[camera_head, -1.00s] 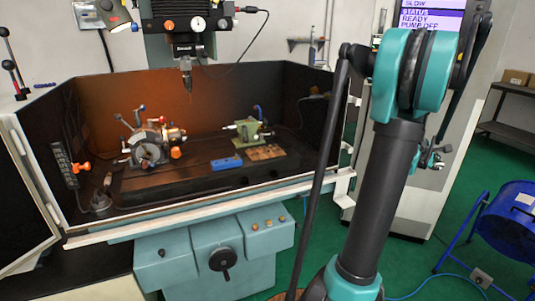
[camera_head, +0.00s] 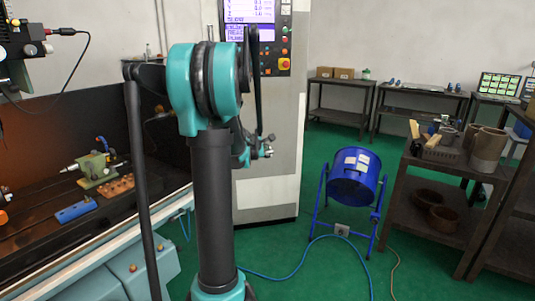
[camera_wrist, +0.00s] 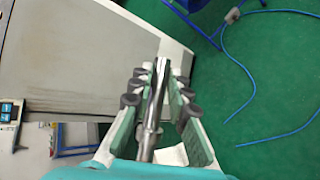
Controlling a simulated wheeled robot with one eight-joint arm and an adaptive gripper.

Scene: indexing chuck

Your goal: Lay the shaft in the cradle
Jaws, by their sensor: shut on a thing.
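In the wrist view my gripper (camera_wrist: 159,84) is shut on a slim, shiny metal shaft (camera_wrist: 153,112). The shaft runs lengthwise between the two padded fingers and points away from the wrist. In the head view my gripper (camera_head: 258,150) shows small behind my arm, partly hidden by it, in front of the grey control cabinet. I cannot clearly make out a cradle in either view. On the rack at the right, a brown holder (camera_head: 440,154) carries wooden-handled tools, but I cannot tell whether it is the cradle.
A blue fan (camera_head: 355,178) stands on the green floor, with a blue hose (camera_head: 290,267) nearby. Benches line the back wall.

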